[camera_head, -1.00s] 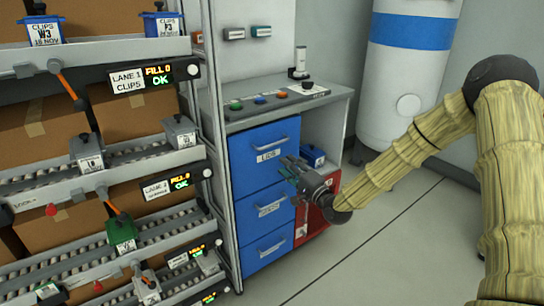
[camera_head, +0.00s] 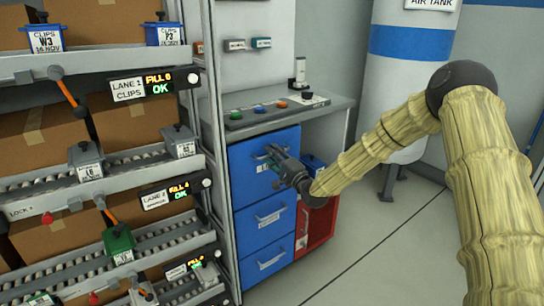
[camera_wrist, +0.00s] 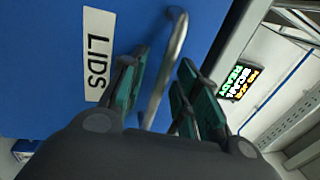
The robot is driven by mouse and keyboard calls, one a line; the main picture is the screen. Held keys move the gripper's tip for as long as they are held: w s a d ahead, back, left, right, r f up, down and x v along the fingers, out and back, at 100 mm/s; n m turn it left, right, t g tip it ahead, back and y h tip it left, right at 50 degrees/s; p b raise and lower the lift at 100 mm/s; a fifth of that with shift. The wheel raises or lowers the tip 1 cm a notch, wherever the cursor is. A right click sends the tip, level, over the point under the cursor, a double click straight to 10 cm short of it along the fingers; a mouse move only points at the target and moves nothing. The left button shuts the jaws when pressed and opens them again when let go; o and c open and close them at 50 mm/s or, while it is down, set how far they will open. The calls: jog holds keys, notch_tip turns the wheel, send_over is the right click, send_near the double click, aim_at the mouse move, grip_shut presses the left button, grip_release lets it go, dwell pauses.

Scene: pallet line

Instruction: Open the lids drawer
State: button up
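The lids drawer (camera_head: 246,160) is the top blue drawer of the cabinet, and it looks closed. In the wrist view its blue front (camera_wrist: 40,50) carries a white LIDS label (camera_wrist: 97,52) and a curved metal handle (camera_wrist: 166,70). My gripper (camera_head: 272,158) is at the drawer front, over the handle in the head view. In the wrist view my gripper (camera_wrist: 155,90) has its green-padded fingers apart, one on each side of the handle. A gap shows between the fingers and the bar. In the head view my gripper partly hides the label and handle.
Two more blue drawers (camera_head: 266,222) sit below. A red crate (camera_head: 318,222) stands at the right of the cabinet. The roller rack (camera_head: 100,195) is close on the left. A worktop (camera_head: 270,118) with buttons is above. Floor is free at the right.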

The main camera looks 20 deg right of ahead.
jog(key=shift+w, duration=0.1)
grip_shut()
jog(key=shift+a, duration=0.1)
